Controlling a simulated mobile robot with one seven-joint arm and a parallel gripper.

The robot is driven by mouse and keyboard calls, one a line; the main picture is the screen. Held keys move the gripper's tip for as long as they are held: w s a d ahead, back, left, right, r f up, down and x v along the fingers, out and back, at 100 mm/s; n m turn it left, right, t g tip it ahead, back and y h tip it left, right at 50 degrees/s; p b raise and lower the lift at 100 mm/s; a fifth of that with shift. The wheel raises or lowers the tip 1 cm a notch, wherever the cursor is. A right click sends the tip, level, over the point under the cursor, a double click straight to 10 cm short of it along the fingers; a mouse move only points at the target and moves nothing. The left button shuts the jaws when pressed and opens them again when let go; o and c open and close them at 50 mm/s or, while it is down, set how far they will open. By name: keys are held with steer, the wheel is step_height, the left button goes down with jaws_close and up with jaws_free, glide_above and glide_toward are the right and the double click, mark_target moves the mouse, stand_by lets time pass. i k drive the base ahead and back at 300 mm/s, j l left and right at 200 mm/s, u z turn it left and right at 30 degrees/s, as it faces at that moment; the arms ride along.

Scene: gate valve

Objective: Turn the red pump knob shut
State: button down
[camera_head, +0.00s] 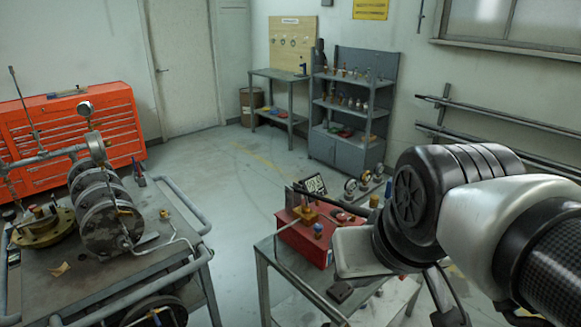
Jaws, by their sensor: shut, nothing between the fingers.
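The red pump (302,243) is a box-like unit on a metal stand left of my wrist, with a brass block (305,214) on top and a lever. A small knob (318,229) shows at its right front; its colour is hard to tell, and I cannot make out whether it is the task's knob. My gripper (341,290) reaches in from the right with its pale body just right of the pump. The dark fingertips are small and unclear below it; they look closed and empty, apart from the knob. My wrist hides the area right of the pump.
A cart (75,285) with a flanged valve assembly (105,215) stands at the left. A grey shelf (350,105) and red tool cabinet (75,130) stand farther back. The middle floor is clear.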

mark_target(341, 218)
steer(key=z, duration=0.3)
steer(key=l+u, duration=0.1)
steer(key=u, duration=0.5)
steer(key=i+l+u, duration=0.1)
steer(key=l+u, duration=0.25)
steer(key=l, duration=0.2)
steer(key=l+u, duration=0.4)
steer(key=l, duration=0.15)
steer(key=l+u, duration=0.15)
steer(key=l, duration=1.5)
